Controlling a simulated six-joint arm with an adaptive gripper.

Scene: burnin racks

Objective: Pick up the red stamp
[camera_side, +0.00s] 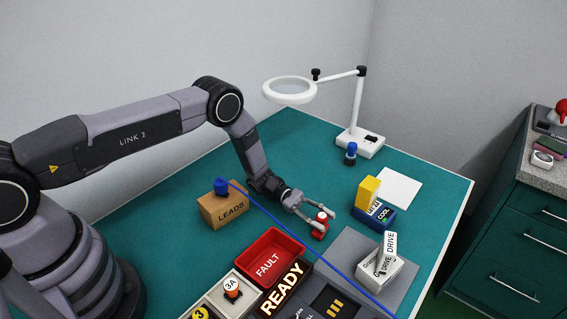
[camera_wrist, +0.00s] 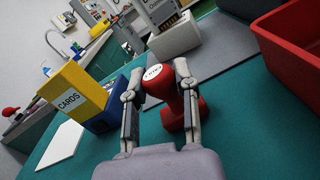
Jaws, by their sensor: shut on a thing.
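The red stamp (camera_side: 319,230) stands upright on the green table in the side view, with a white label on its top. It also shows in the wrist view (camera_wrist: 178,113), with its round knob between the fingers and its wider base below. My gripper (camera_side: 313,214) is at the stamp and its two fingers are shut on the knob. In the wrist view the fingers (camera_wrist: 158,82) lie on either side of the knob. The stamp's base appears to be on or very close to the table; I cannot tell if it touches.
A red FAULT tray (camera_side: 247,278) is left of the stamp. A blue cable runs from the LEADS box (camera_side: 224,208) across the table. A yellow and blue card box (camera_side: 373,216), a DRIVE box (camera_side: 379,275) and a white magnifier lamp (camera_side: 357,140) stand to the right and behind.

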